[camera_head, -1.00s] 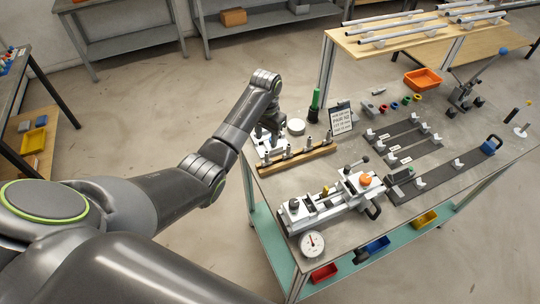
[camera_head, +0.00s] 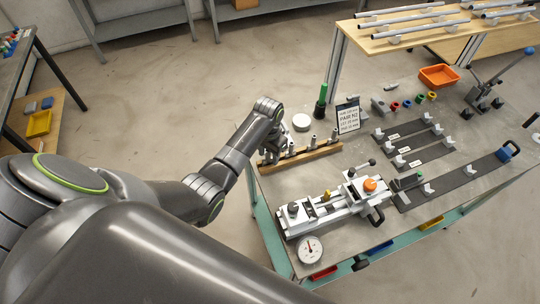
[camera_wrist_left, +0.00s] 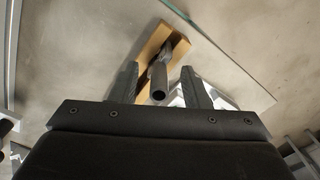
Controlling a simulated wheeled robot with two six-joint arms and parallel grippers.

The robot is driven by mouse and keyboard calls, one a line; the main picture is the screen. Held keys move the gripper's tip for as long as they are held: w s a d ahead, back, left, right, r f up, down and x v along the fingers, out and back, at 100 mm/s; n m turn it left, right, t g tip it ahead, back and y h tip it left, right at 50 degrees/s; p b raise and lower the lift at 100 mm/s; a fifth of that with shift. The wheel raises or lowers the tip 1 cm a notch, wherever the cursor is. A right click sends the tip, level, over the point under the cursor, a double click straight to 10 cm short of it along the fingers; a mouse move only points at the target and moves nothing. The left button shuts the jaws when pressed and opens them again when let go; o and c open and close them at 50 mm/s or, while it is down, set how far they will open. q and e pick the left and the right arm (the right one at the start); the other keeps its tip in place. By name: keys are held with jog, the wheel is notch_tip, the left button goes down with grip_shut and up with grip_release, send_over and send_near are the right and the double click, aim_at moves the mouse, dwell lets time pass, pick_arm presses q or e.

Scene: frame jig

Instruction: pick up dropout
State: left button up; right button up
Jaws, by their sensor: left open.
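Several small grey metal dropouts stand upright along a wooden rack (camera_head: 320,153) at the left end of the bench in the head view. One dropout (camera_wrist_left: 158,84) shows in the wrist view, its round tube end facing the camera, above the wooden block. My left gripper (camera_wrist_left: 160,82) is open, with one finger on each side of this dropout and visible gaps to it. In the head view my left gripper (camera_head: 271,148) is over the left end of the rack, its fingertips partly hidden by the wrist. My right gripper is not in view.
A sign (camera_head: 348,118), a green-topped post (camera_head: 321,100) and a white disc (camera_head: 301,122) stand behind the rack. A white clamping jig (camera_head: 330,204) with an orange knob and a dial gauge (camera_head: 310,249) lies in front. Dark fixture strips (camera_head: 455,180) fill the right.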

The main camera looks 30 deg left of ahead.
pick_arm(q)
jog(key=shift+s+r, duration=0.25)
jog(key=shift+s, duration=0.15)
jog(key=c, duration=0.9)
jog(key=shift+w, duration=0.1)
grip_shut()
jog(key=shift+f, duration=0.1)
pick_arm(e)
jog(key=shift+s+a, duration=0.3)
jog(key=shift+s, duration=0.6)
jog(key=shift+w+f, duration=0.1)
